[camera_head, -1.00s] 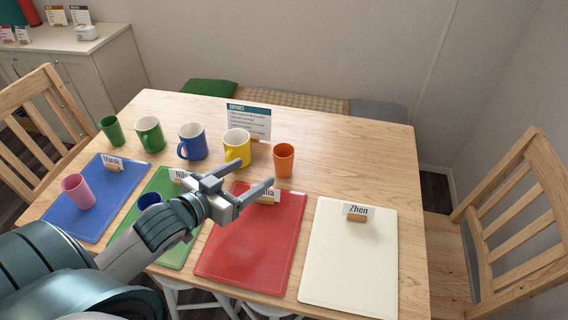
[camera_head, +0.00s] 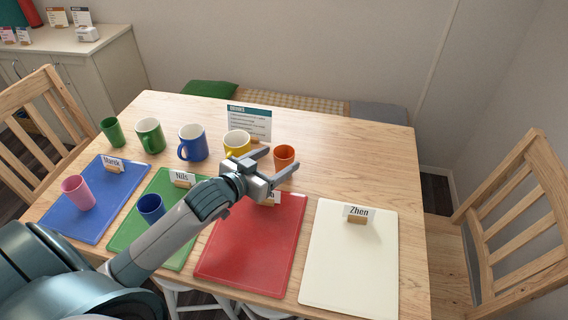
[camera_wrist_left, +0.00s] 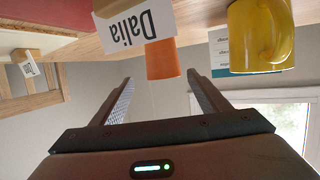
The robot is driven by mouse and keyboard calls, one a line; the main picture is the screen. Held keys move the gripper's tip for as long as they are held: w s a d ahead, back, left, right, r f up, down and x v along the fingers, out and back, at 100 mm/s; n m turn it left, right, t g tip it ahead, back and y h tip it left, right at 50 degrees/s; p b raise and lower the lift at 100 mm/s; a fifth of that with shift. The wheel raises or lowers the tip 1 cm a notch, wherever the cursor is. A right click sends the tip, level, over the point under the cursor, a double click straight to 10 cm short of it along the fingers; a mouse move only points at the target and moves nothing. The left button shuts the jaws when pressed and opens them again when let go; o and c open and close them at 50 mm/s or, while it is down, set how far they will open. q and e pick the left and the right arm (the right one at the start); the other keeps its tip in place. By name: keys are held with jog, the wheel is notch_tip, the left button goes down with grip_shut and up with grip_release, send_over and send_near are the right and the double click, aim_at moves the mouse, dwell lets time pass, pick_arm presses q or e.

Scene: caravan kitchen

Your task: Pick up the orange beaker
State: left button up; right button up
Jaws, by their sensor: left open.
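The orange beaker (camera_head: 284,156) stands upright on the wooden table, right of the yellow mug (camera_head: 236,143). Its lower part is partly hidden by my gripper in the head view. My left gripper (camera_head: 273,163) is open and empty, its fingers pointing toward the beaker and close in front of it. In the left wrist view, which is upside down, the orange beaker (camera_wrist_left: 162,60) shows between and beyond the two open fingers, partly covered by the Dalia name card (camera_wrist_left: 137,27). My right gripper is not in view.
A drinks sign (camera_head: 250,121) stands behind the mugs. A blue mug (camera_head: 193,143), green mug (camera_head: 150,135) and green beaker (camera_head: 112,131) stand left. A red mat (camera_head: 250,245) lies below my arm; the white mat (camera_head: 350,265) holds only the Zhen card (camera_head: 358,212).

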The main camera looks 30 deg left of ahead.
aim_at(284, 155)
pick_arm(q)
jog(key=shift+w, duration=0.1)
jog(key=x, duration=0.4)
jog(key=shift+w+a+f, duration=0.1)
jog(key=shift+a+f, duration=0.2)
jog(key=shift+w+f+p, duration=0.1)
jog(key=shift+w+p, duration=0.15)
jog(key=shift+p, duration=0.05)
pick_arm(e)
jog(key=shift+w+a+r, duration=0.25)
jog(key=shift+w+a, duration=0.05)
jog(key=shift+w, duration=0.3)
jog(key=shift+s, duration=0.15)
pick_arm(q)
jog(key=c, duration=1)
jog(key=shift+c, duration=0.6)
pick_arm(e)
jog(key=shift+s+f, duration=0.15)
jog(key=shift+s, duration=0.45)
